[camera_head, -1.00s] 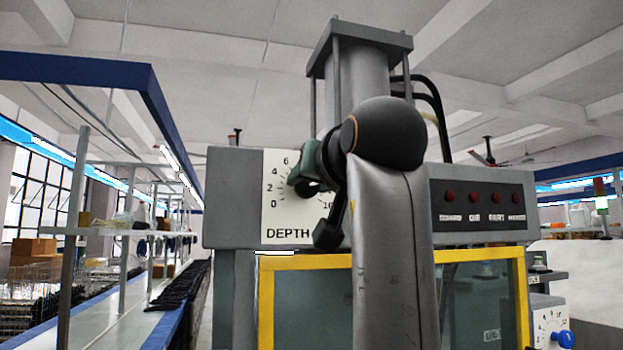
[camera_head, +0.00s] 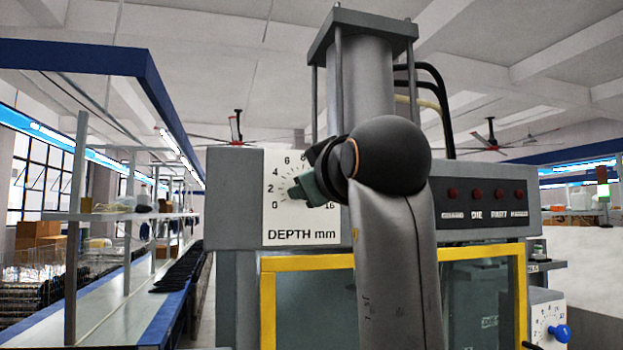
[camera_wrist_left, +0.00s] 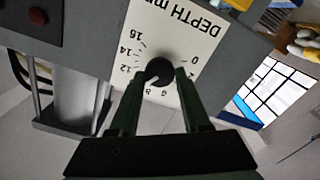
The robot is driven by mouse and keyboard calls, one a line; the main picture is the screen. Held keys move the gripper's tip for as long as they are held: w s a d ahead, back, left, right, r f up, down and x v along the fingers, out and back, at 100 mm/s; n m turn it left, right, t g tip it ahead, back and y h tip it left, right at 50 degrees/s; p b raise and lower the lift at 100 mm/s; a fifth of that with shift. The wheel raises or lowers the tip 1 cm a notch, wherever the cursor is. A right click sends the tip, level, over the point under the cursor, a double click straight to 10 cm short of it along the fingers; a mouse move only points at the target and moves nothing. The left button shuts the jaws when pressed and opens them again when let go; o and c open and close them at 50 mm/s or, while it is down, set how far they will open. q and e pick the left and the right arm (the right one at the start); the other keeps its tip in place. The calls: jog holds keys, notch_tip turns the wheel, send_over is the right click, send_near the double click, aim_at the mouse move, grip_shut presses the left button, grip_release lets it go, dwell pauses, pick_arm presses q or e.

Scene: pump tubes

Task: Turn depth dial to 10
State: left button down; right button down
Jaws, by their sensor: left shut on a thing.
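The depth dial's white plate (camera_head: 279,221) is on the grey machine's front panel, marked "DEPTH mm" with numbers from 0 to 16. It also shows turned over in the left wrist view (camera_wrist_left: 176,22). The dark round knob (camera_wrist_left: 158,70) is at its centre. My left gripper (camera_wrist_left: 161,76) is shut on the knob, one finger on each side. In the head view my left gripper (camera_head: 306,188) and wrist cover the knob and the plate's right part, including the 10. I cannot tell which number the knob points to. My right gripper is not in view.
A panel with red buttons (camera_head: 475,193) is right of my arm. A yellow-framed window (camera_head: 308,263) is below the dial. A second dial with a blue knob (camera_head: 559,333) is at the lower right. A bench with shelves (camera_head: 120,310) runs along the left.

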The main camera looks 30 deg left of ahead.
pick_arm(q)
jog(key=shift+n, duration=0.3)
jog(key=shift+c, duration=1.9)
grip_release()
jog(key=b+v, duration=0.2)
jog(key=v, duration=1)
jog(key=shift+s+d, duration=0.15)
jog(key=shift+d, duration=0.1)
